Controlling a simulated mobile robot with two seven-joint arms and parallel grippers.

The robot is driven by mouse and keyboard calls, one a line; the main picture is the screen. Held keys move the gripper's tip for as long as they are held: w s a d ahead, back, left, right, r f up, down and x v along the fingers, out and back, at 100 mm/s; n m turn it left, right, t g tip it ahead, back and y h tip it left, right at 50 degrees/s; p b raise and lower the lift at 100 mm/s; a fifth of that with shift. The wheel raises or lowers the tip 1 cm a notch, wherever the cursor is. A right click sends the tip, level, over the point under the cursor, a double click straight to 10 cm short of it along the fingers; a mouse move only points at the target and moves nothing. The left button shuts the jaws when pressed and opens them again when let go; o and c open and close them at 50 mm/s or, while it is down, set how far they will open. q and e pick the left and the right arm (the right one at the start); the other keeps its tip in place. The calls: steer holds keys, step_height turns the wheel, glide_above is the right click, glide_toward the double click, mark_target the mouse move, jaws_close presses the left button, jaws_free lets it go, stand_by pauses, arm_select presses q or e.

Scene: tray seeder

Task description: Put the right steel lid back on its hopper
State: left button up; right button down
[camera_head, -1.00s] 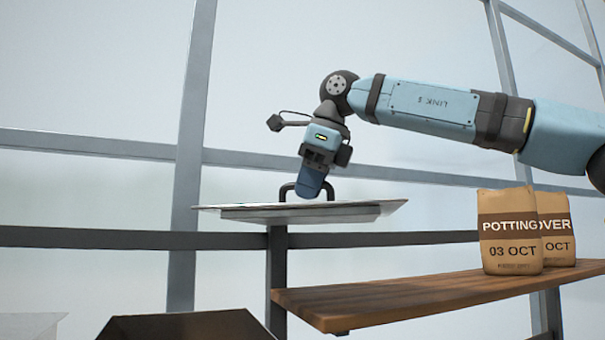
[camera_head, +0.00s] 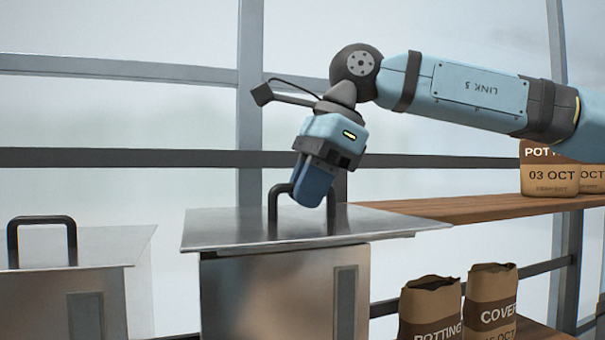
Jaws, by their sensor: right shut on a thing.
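The right steel lid (camera_head: 235,229) is a flat, thin plate with a black bar handle (camera_head: 273,203). My right gripper (camera_head: 313,194) comes down from above, tilted, and is shut on that handle. The lid lies over the top of the right steel hopper (camera_head: 270,290), a box with a narrow window strip on its front. The lid overhangs the hopper's sides, and its right end sticks out further. Whether it touches the rim all round I cannot tell. The hopper's opening is hidden under the lid. My left gripper is not in view.
A second hopper (camera_head: 100,305) with its own handled lid (camera_head: 105,245) stands at the left, with a gap between the two. Behind at the right are wooden shelves (camera_head: 450,210) with paper bags (camera_head: 548,178) above and more bags (camera_head: 430,305) below.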

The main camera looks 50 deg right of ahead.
mark_target(286, 210)
steer(key=shift+w+d, duration=0.6)
steer(key=shift+w, duration=0.1)
steer(key=shift+w+d+f+p, duration=0.1)
steer(key=shift+w+d+p, duration=0.1)
steer(key=shift+w, duration=0.3)
steer(key=shift+w+d+f+p, duration=0.1)
steer(key=shift+w+d, duration=0.1)
steer(key=shift+w, duration=0.25)
steer(key=shift+w+d+f+p, duration=0.1)
steer(key=shift+w+d+p, duration=0.15)
steer(key=shift+w+d, duration=0.45)
steer(key=shift+w+d+f+p, duration=0.1)
steer(key=shift+w+d+p, duration=0.15)
steer(key=shift+w, duration=0.8)
steer(key=shift+w+d+f+p, duration=0.1)
steer(key=shift+w+d+p, duration=0.1)
steer(key=shift+w+d, duration=0.5)
steer(key=shift+w+d+f+p, duration=0.1)
steer(key=shift+w+d+p, duration=0.15)
steer(key=shift+w, duration=0.4)
steer(key=shift+w+d+p, duration=0.15)
steer(key=shift+w+d, duration=0.1)
steer(key=shift+w, duration=0.35)
steer(key=shift+w+d+f+p, duration=0.1)
steer(key=shift+w+d+p, duration=0.15)
steer(key=shift+w, duration=0.4)
steer(key=shift+f+b, duration=0.65)
steer(key=shift+f, duration=0.35)
steer(key=shift+f, duration=0.15)
